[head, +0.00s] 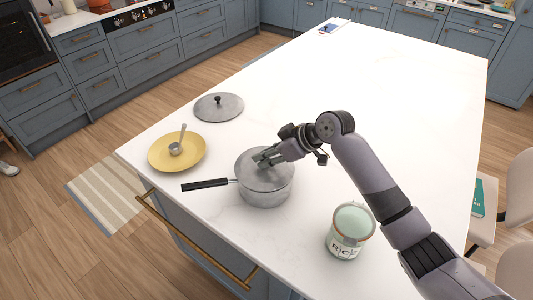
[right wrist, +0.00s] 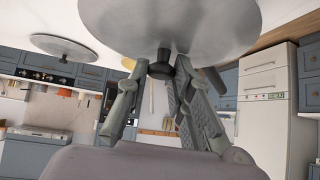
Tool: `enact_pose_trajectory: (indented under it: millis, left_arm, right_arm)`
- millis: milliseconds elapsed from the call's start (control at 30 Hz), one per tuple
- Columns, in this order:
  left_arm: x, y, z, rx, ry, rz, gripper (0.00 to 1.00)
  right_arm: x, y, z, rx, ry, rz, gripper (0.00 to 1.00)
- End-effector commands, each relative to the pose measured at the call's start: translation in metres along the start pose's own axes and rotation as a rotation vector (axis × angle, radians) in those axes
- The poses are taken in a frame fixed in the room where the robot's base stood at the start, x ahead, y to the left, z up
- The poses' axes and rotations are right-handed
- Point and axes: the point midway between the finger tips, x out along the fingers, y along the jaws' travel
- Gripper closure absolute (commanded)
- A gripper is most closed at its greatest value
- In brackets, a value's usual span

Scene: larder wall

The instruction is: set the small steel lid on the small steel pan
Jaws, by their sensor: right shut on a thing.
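The small steel pan (head: 265,195) stands on the white counter, its black handle pointing left. The small steel lid (head: 268,176) is level over the pan's mouth and lines up with its rim; I cannot tell whether a thin gap remains. My right gripper (head: 265,157) is shut on the lid's knob from above. In the right wrist view, the lid (right wrist: 170,22) fills the top, and its black knob (right wrist: 161,68) is between the fingers of my right gripper (right wrist: 160,72). The inside of the pan is hidden. My left gripper is not in view.
A second steel lid (head: 218,106) with a black knob lies flat at the back left. A yellow plate (head: 191,157) holds a small steel ladle (head: 176,148). A rice tin (head: 346,243) stands right of the pan, near my right arm.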

Motion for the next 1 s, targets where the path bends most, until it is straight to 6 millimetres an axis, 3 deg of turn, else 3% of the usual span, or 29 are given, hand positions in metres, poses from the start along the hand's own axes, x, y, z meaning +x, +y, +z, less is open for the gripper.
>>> enact_pose_trajectory:
  millis: [267, 300, 567, 867, 1000]
  left_arm:
    - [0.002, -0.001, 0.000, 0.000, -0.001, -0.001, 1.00]
    - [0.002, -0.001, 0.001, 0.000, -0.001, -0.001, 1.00]
    - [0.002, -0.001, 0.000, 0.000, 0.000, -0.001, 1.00]
    - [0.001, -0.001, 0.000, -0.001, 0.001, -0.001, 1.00]
    - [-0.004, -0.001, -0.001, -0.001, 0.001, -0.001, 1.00]
  right_arm:
    - [0.004, 0.000, 0.004, 0.000, 0.001, 0.000, 1.00]
    - [0.004, 0.000, 0.004, 0.001, 0.000, 0.000, 0.77]
    - [0.004, 0.000, 0.004, 0.001, 0.000, 0.000, 0.59]
    - [0.003, 0.000, 0.003, 0.000, 0.000, 0.000, 0.59]
    - [-0.006, 0.000, -0.006, -0.001, 0.002, 0.002, 0.59]
